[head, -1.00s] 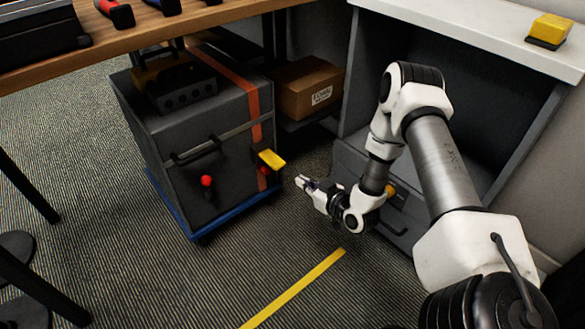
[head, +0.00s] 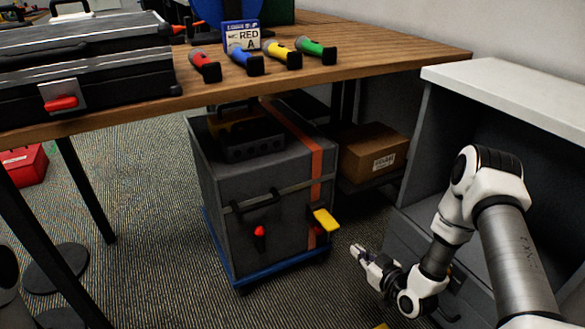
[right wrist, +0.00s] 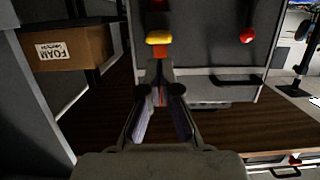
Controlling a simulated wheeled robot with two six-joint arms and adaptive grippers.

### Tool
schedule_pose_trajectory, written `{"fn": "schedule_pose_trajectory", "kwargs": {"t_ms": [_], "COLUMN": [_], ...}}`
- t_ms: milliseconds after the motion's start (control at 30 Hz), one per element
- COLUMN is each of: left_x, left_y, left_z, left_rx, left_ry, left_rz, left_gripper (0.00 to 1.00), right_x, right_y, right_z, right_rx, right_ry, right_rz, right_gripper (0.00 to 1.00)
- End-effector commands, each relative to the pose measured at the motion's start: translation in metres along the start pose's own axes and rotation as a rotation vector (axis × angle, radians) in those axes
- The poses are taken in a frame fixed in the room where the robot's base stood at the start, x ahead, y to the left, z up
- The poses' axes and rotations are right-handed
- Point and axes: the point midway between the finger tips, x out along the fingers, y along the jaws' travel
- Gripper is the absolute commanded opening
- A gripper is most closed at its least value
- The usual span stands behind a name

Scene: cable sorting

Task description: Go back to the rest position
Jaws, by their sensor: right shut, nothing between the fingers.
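My right gripper (head: 357,249) is shut and empty, in front of the dark grey wheeled case and to its right. In the right wrist view its fingers (right wrist: 160,72) come together at the tips, with nothing between them. The yellow handle (head: 326,219) on the case front is a little up and left of the gripper, with a visible gap. In the right wrist view the yellow handle (right wrist: 158,39) shows just beyond the fingertips. My left gripper is not in view.
The case (head: 275,188) stands on a blue base under the wooden table (head: 395,62). Its red knob (head: 259,232) faces me. A cardboard box (head: 372,153) is behind. A grey cabinet (head: 455,125) stands close on the right.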

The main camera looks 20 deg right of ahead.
Motion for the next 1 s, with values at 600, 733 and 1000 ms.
{"fn": "schedule_pose_trajectory", "kwargs": {"t_ms": [600, 733, 1000], "left_x": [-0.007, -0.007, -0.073], "left_y": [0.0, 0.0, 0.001], "left_z": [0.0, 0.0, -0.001], "left_rx": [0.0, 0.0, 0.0], "left_ry": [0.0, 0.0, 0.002], "left_rz": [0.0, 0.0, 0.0], "left_gripper": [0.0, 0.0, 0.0], "right_x": [-0.122, -0.186, -0.248], "right_y": [-0.186, -0.18, -0.171], "right_z": [0.126, 0.148, 0.095], "right_rx": [-0.041, 0.004, 0.112], "right_ry": [-0.866, -1.126, -1.321], "right_rz": [-0.179, -0.067, 0.077], "right_gripper": [0.0, 0.0, 0.0]}}
